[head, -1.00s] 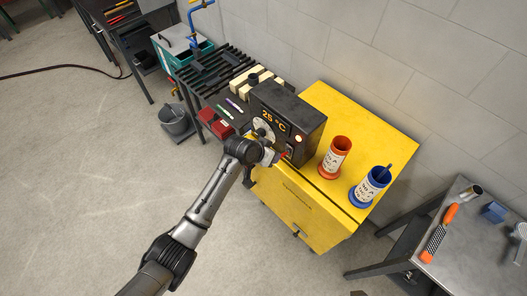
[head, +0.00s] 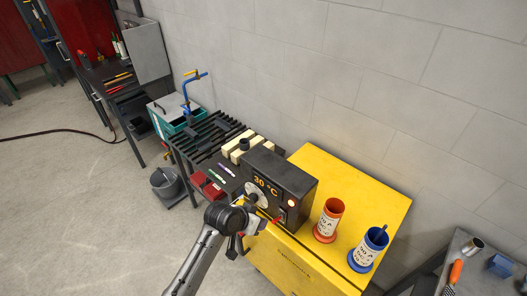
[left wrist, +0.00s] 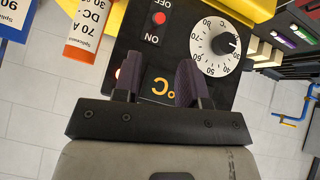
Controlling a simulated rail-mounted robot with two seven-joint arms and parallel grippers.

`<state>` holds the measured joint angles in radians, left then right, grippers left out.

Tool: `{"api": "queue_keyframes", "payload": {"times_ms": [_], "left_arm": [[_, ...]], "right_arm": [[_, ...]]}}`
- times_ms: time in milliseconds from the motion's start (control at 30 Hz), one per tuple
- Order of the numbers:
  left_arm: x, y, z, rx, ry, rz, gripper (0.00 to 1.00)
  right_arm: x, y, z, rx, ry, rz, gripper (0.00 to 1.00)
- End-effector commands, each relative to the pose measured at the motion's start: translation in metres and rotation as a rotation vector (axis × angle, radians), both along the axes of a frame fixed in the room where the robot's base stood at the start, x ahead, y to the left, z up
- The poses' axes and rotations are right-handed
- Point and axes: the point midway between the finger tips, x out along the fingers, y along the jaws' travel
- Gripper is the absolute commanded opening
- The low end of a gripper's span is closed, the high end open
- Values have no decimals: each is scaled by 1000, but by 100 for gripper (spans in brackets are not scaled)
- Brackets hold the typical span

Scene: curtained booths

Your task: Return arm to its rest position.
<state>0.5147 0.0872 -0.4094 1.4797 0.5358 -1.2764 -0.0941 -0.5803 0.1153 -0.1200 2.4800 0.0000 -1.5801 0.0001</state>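My left arm comes in from the bottom of the head view, and its gripper (head: 262,224) is low in front of the black control box (head: 290,175), partly hidden by my wrist. In the left wrist view the two dark fingers (left wrist: 158,80) stand apart with nothing between them. They are in front of the box's face, between the display and the camera. The box carries a white dial (left wrist: 214,45), a red on/off switch (left wrist: 158,18) and a display reading 30 °C (head: 266,186). My right gripper is not in view.
The box stands on a yellow cabinet (head: 335,180) beside an orange spool (head: 328,220) and a blue spool (head: 368,250). A slatted dark table (head: 205,150) with red bins is to the left. A metal table (head: 460,250) is at right.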

Motion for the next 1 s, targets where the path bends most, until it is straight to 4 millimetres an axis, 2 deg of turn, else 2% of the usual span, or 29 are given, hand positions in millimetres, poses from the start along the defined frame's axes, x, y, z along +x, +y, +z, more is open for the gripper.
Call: {"api": "queue_keyframes", "payload": {"times_ms": [167,233,267,367,500,567,667,767,867,1000], "left_arm": [[-2,0,-1,1,20,8,38],[-5,6,-6,39,47,22,38],[-5,8,0,60,38,30,38],[-7,14,33,107,-33,51,38],[-12,32,98,141,-178,117,38],[-20,43,118,151,-230,152,38],[-44,62,133,162,-284,215,38],[-80,86,131,171,-304,284,38],[-121,108,116,187,-293,344,38],[-181,133,86,208,-239,403,38]], "right_arm": [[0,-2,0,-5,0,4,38],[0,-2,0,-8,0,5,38],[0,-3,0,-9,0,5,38],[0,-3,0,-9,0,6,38],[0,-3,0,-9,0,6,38],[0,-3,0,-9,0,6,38],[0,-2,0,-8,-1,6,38],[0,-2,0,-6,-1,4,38],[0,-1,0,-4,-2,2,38],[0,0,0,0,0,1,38]]}}
